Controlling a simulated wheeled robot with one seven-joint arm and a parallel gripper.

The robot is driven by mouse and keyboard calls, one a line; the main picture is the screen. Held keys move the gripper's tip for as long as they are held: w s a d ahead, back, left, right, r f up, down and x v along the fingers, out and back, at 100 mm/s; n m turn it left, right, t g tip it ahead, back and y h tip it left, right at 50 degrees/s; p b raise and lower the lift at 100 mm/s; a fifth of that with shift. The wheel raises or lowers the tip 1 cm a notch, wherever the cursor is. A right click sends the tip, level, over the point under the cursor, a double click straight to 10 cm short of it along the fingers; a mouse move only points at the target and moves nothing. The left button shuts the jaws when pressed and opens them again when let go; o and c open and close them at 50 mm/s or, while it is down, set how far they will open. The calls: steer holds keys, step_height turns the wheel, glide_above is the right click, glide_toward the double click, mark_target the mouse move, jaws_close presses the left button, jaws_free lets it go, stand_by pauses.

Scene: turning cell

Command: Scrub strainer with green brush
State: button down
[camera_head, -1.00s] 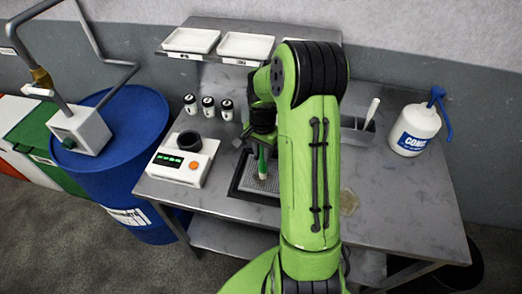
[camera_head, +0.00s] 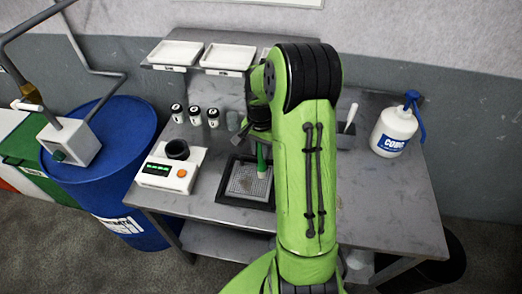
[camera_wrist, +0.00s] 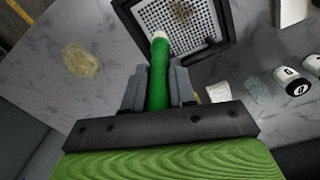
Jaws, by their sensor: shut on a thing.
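The strainer (camera_head: 243,184) is a grey perforated plate in a dark square frame on the metal table. It also shows at the top of the wrist view (camera_wrist: 203,32), with a brown smudge on its mesh. My gripper (camera_wrist: 158,92) is shut on the green brush (camera_wrist: 157,75), whose pale end points towards the strainer. In the head view the brush (camera_head: 261,158) stands nearly upright over the strainer's right part. I cannot tell whether its end touches the mesh. My arm hides part of the strainer's right side and most of the gripper in the head view.
A scale with a dark cup (camera_head: 168,172) stands left of the strainer. Several small black-and-white canisters (camera_head: 194,116) stand behind. White trays (camera_head: 228,57) lie on the shelf. A white bottle (camera_head: 394,130) stands right. A yellowish stain (camera_wrist: 81,61) marks the table.

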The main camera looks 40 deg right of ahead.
step_height(320, 180, up, 3)
steer(key=shift+r+p, duration=0.1)
steer(key=shift+p, duration=0.85)
steer(key=shift+d, duration=0.1)
